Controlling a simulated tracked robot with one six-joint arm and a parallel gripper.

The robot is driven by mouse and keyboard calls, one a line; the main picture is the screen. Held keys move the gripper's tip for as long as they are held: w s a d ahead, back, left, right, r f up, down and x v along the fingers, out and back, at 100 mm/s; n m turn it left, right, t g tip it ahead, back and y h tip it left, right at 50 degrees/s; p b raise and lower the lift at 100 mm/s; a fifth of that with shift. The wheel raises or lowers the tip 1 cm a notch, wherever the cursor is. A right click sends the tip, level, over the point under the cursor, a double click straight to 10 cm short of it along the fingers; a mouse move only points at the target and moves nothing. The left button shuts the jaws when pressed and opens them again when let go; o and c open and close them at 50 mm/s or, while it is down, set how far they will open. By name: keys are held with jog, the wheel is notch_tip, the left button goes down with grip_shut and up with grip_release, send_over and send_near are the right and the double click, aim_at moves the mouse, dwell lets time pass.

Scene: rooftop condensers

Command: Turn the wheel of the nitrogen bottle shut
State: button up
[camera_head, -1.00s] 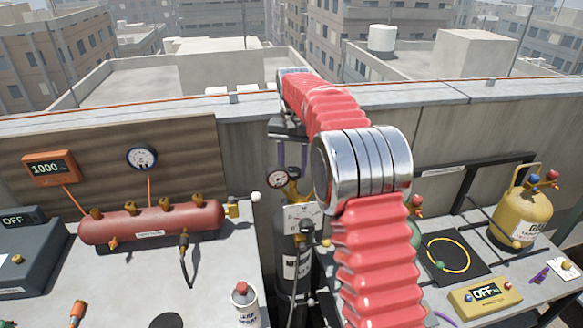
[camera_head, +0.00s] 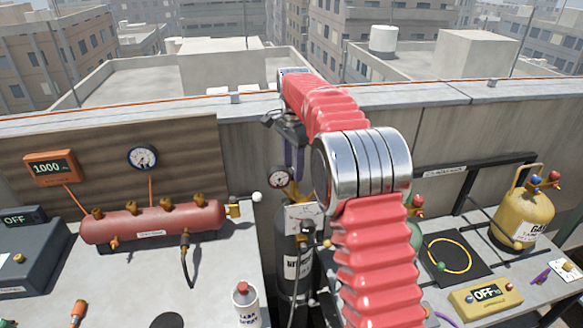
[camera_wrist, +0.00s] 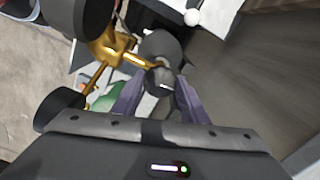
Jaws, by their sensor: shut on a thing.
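The nitrogen bottle (camera_head: 297,262) is a dark upright cylinder with a white label, standing in the gap between the two tables. A brass valve with a round gauge (camera_head: 281,178) sits at its top. My gripper (camera_head: 293,160) comes down onto the valve from above. In the wrist view my purple fingers (camera_wrist: 159,97) are shut on the small dark wheel (camera_wrist: 161,77), which sits between them beside the brass valve body (camera_wrist: 108,48). In the head view the wheel is hidden behind my gripper and arm.
A red manifold (camera_head: 152,221) with brass fittings lies on the left table, with a spray can (camera_head: 245,304) near its edge. A yellow gas bottle (camera_head: 522,222) stands on the right table. The parapet wall (camera_head: 245,160) runs close behind the nitrogen bottle.

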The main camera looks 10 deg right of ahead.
jog(key=shift+a+m, duration=0.1)
jog(key=shift+m, duration=0.4)
jog(key=shift+w+r, duration=0.1)
jog(key=o, duration=1)
jog(key=shift+o, duration=0.2)
notch_tip(320, 180, up, 14)
jog(key=shift+f, duration=0.25)
jog(key=shift+r, duration=0.1)
dwell(0.3)
